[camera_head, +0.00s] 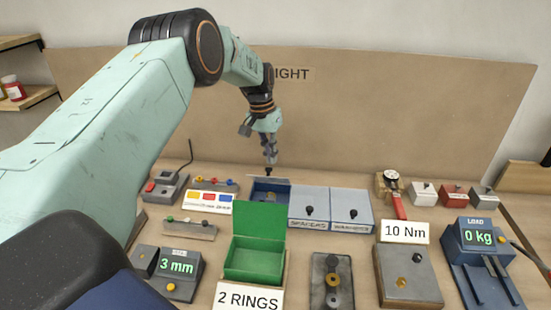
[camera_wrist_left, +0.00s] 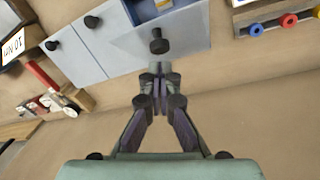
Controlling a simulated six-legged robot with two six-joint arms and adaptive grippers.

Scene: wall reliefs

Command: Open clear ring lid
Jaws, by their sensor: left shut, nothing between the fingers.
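A blue box (camera_head: 271,195) in the middle of the table has a compartment at its left with its dark blue inside in view. A black knob (camera_wrist_left: 157,42) sits behind that compartment on a pale panel (camera_wrist_left: 185,35), seemingly the clear ring lid; its tilt is hard to tell. In the wrist view, something yellow and white (camera_wrist_left: 163,4) shows inside the compartment. My left gripper (camera_head: 270,160) is shut and empty, pointing down just above the knob; in the wrist view its fingertips (camera_wrist_left: 158,70) lie close to it, and contact is unclear. My right gripper is out of view.
Two closed lids, SPACERS (camera_head: 309,198) and WASHERS (camera_head: 352,200), adjoin on the right. An open green box (camera_head: 255,240) stands in front, behind a "2 RINGS" sign (camera_head: 248,298). A dial tool (camera_head: 391,182) with red handle is right. The back board (camera_head: 420,110) stands close behind.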

